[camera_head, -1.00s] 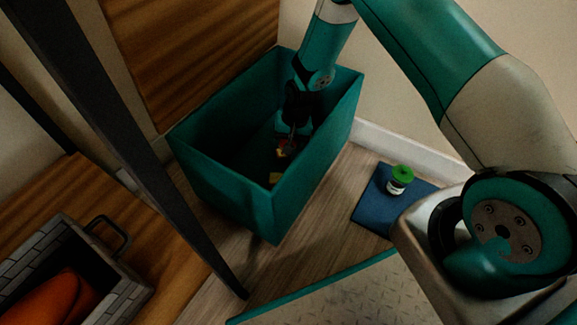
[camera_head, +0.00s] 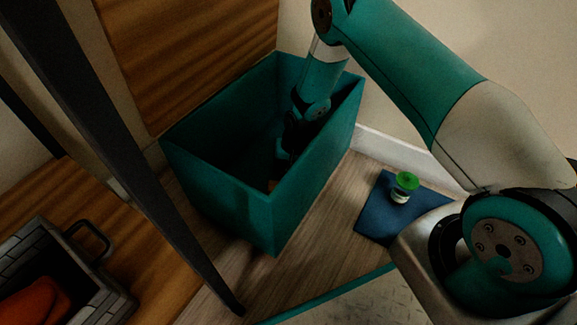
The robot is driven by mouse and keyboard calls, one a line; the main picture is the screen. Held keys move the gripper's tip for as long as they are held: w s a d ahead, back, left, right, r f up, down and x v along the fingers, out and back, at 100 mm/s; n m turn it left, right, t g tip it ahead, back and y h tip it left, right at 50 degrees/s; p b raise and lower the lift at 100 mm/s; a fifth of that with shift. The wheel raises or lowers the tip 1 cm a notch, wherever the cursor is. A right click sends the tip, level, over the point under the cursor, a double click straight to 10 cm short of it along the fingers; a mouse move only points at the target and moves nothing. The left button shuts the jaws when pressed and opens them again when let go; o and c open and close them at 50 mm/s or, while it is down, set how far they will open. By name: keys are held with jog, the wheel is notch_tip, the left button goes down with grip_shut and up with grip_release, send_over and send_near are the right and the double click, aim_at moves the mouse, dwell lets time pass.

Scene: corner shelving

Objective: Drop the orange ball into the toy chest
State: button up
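The teal open box (camera_head: 222,205), which looks like the toy chest, stands on the floor in the middle of the view. My gripper (camera_head: 281,168) reaches down inside it, close to its front right wall. The fingertips are dark and mostly hidden, so I cannot tell whether they are open or hold anything. A small orange-brown patch (camera_head: 272,186) shows just below the gripper, partly cut off by the chest rim; I cannot tell what it is. No ball is clearly seen. An orange rounded thing (camera_head: 35,303) lies in a grey basket at the lower left, cut off by the frame.
The grey brick-patterned basket (camera_head: 88,283) sits on a wooden shelf (camera_head: 150,265). A dark slanted post (camera_head: 130,170) stands left of the chest. A green-lidded jar (camera_head: 404,187) stands on a blue mat (camera_head: 374,222) to the right. Walls close in behind the chest.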

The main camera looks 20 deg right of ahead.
jog(key=shift+f, duration=0.45)
jog(key=o, duration=0.9)
